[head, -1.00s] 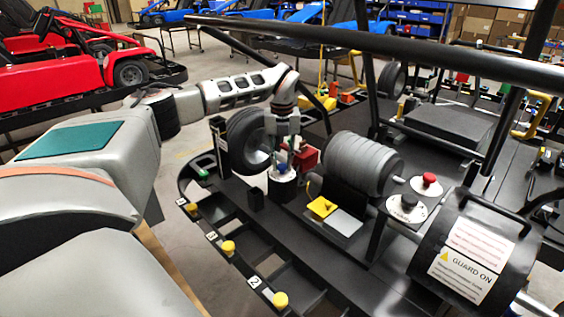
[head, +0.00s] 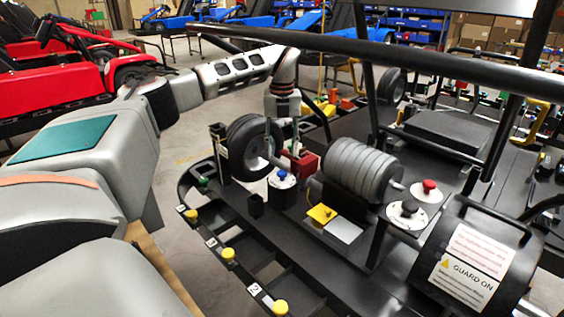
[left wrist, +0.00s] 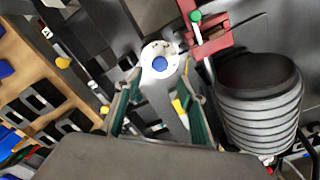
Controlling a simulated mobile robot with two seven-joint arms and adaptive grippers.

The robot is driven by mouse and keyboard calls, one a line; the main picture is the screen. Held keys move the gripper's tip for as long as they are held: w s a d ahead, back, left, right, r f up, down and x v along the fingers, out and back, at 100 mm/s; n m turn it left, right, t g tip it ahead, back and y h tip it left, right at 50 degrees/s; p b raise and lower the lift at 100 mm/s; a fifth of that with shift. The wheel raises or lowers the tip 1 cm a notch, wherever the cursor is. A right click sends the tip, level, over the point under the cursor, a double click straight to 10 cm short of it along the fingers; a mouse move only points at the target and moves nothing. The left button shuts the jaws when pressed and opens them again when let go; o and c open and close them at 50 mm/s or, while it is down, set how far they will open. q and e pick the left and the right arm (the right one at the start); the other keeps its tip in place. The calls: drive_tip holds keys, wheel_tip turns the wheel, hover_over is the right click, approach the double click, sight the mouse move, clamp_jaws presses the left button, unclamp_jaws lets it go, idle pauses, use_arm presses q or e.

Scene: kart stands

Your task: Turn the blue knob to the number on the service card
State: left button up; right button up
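The blue knob (head: 282,174) stands on a round white dial on the black kart stand, in front of a red block. In the left wrist view the blue knob (left wrist: 159,64) is seen from above on its white dial; the dial marks are too small to read. My left gripper (head: 282,147) is above the knob, pointing down, clear of it. In the left wrist view its green-lined fingers (left wrist: 160,88) are apart with nothing between them. I cannot make out a service card with a readable number. My right gripper is not in view.
A black wheel (head: 247,146) stands left of the knob and a ribbed grey cylinder (head: 360,170) right of it. A red block (head: 299,160) is close behind. A red button (head: 429,185) and a black knob (head: 409,207) are farther right. A black bar (head: 380,48) crosses above.

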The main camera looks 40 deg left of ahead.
use_arm(q)
drive_tip(key=shift+r, duration=2.25)
